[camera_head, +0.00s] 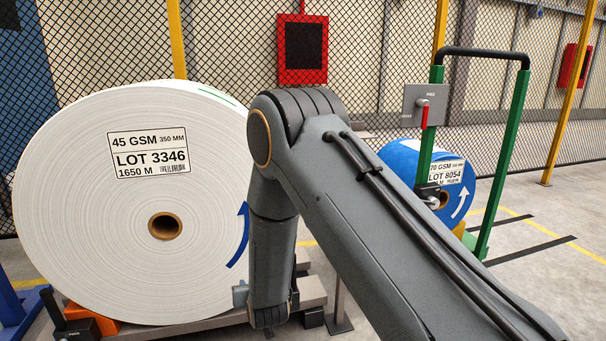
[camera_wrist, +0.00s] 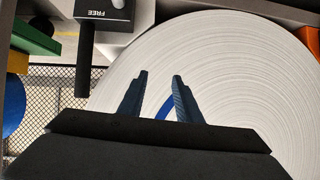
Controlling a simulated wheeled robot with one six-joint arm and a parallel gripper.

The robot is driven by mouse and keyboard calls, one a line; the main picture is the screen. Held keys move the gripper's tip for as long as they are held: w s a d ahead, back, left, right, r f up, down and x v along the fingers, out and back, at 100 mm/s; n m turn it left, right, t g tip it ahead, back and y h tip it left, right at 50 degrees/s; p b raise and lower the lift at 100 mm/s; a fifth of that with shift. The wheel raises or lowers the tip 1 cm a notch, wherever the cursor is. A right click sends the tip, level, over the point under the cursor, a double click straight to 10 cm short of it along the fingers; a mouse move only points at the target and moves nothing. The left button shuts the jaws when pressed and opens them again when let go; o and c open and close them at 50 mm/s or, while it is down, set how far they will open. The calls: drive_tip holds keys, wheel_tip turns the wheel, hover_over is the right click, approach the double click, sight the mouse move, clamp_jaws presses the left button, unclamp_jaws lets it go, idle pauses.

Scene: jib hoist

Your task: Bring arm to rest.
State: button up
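My arm (camera_head: 370,230) reaches up from the lower right of the head view, bends at an elbow, and its forearm hangs down in front of the right edge of a large white roll. In the wrist view my gripper (camera_wrist: 160,75) has two blue-grey fingers standing apart, with nothing between them. The white roll (camera_wrist: 230,60) fills the background behind the fingers; I cannot tell the distance. In the head view the gripper's fingers are mostly hidden low beside the roll.
The white roll (camera_head: 85,220), labelled LOT 3346, rests on a low stand. A blue roll (camera_head: 400,160) stands behind my arm by a green frame (camera_head: 505,150) with a lever (camera_head: 424,113). In the wrist view a black handle (camera_wrist: 84,65) hangs from a FREE-marked box (camera_wrist: 104,12), left of my fingers.

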drive_tip(key=s+d+r+n+g, duration=0.15)
drive_tip(key=s+r+g, duration=0.35)
drive_tip(key=s+r, duration=1)
drive_tip(key=s+d+r+g+h, duration=0.15)
drive_tip(key=s+d+r, duration=0.25)
drive_tip(key=s, duration=0.5)
drive_tip(key=s+d+r+n+g, duration=0.1)
drive_tip(key=s+d+r+g, duration=0.3)
drive_tip(key=s, duration=0.5)
drive_tip(key=s+d+r+g+h, duration=0.1)
drive_tip(key=s+d+r, duration=0.2)
drive_tip(key=s+d, duration=0.35)
drive_tip(key=s+d+r+m+h+p, duration=0.1)
drive_tip(key=d+r+m+p, duration=0.1)
drive_tip(key=d+r+p, duration=0.7)
drive_tip(key=s+d+r+m+h+p, duration=0.1)
drive_tip(key=d+r+m+p, duration=0.2)
drive_tip(key=d+r+p, duration=0.6)
wheel_tip(320, 180, up, 8)
drive_tip(key=p, duration=1.6)
drive_tip(key=shift+d+f+m, duration=0.25)
drive_tip(key=shift+d+m, duration=0.1)
drive_tip(key=shift+d, duration=0.05)
